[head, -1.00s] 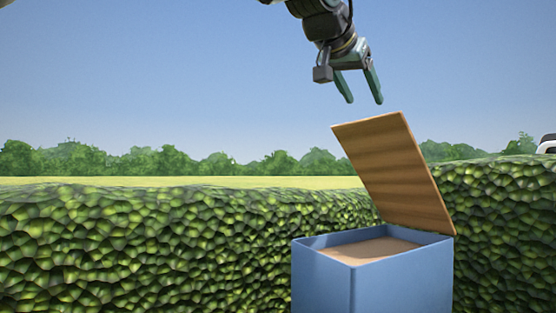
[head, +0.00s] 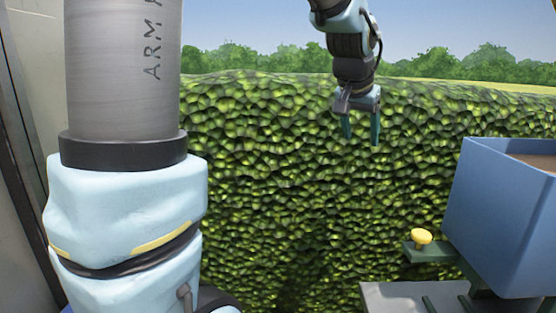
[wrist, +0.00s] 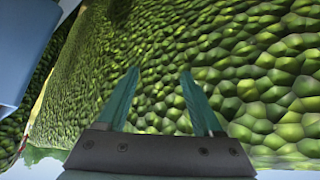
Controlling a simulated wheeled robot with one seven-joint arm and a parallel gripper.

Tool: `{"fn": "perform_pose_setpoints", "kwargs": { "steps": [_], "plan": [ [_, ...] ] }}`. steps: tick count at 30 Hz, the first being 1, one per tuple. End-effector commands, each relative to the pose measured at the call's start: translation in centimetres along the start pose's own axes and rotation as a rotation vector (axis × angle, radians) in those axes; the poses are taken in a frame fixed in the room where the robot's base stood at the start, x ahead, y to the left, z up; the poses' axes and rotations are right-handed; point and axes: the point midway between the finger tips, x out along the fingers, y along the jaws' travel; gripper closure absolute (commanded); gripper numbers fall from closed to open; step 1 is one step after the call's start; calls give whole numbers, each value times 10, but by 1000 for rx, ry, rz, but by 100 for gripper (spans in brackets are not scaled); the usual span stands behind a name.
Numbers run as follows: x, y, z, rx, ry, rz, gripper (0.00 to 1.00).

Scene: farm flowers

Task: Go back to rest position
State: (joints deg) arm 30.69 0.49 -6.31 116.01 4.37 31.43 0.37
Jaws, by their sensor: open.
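My gripper (head: 361,133) hangs pointing down in front of the hedge in the head view, left of the blue box and apart from it. Its two teal fingers are spread with nothing between them. The wrist view also shows the open fingers (wrist: 159,95) with only hedge behind them. No rest position is marked in either view.
The blue box (head: 500,215), with brown contents, stands at the right; its edge shows at the wrist view's upper left (wrist: 22,50). A yellow knob (head: 421,236) sits on a green bracket beside it. A leafy hedge (head: 270,190) spans the background.

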Motion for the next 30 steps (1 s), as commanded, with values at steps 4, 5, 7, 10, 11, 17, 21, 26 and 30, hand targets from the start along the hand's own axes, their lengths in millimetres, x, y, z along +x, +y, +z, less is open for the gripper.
{"fn": "perform_pose_setpoints", "kwargs": {
  "steps": [4,5,7,10,11,17,21,26,30],
  "plan": [
    [31,-64,90,-167,-140,-57,33],
    [34,-75,109,-201,-167,-67,33],
    [41,-95,155,-283,-227,-87,33],
    [44,-113,216,-394,-305,-109,33],
    [44,-116,232,-424,-326,-114,33],
    [40,-122,303,-558,-413,-131,33],
    [39,-121,315,-583,-429,-133,33],
    [39,-121,315,-581,-428,-133,33],
    [39,-121,314,-580,-427,-133,33]
  ]
}}
